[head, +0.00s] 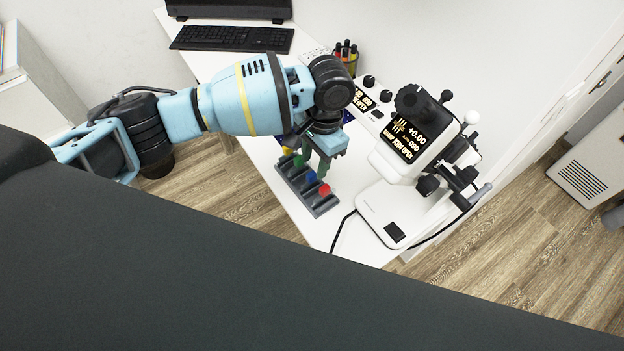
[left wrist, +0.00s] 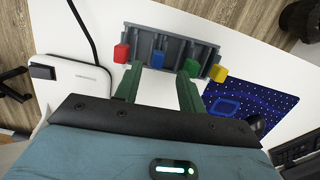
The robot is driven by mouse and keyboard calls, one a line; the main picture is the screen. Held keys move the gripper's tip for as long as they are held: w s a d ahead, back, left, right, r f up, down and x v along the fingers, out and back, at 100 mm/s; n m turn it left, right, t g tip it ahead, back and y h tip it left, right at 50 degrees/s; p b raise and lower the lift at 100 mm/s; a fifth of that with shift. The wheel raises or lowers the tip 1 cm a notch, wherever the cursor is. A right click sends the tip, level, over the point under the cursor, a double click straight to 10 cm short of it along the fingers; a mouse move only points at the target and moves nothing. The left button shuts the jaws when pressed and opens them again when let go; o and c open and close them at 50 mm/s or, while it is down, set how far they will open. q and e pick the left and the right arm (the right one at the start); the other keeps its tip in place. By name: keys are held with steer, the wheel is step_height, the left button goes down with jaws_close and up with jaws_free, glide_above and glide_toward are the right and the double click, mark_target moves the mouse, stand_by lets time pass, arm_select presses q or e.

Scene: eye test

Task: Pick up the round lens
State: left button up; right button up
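A grey slotted rack (head: 297,186) stands on the white table. Red (head: 325,190), blue (head: 311,177), green and yellow tabbed pieces sit in it. In the left wrist view the red (left wrist: 121,53), blue (left wrist: 157,58), green (left wrist: 191,67) and yellow (left wrist: 218,73) tabs line the rack (left wrist: 175,46). I cannot make out which, if any, is the round lens. My left gripper (head: 314,167) is over the rack; in the left wrist view its green fingers (left wrist: 160,70) are apart with nothing seen held, around the blue tab's position in the picture. My right gripper is not in view.
A white lens-measuring device (head: 405,160) stands right of the rack, with a black cable near the table edge. A keyboard (head: 232,39) and a pen cup (head: 346,57) are farther back. A blue dotted cloth (left wrist: 265,98) lies beside the rack.

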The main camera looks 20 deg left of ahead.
mark_target(312, 174)
arm_select(q)
steer(key=shift+s+a+f, duration=0.1)
steer(key=shift+s+f, duration=0.1)
steer(key=shift+f, duration=0.6)
steer(key=shift+s+f, duration=0.2)
steer(key=shift+f, duration=0.65)
steer(key=shift+s+a+f, duration=0.1)
steer(key=shift+s+f, duration=0.1)
steer(key=shift+f, duration=0.6)
jaws_close()
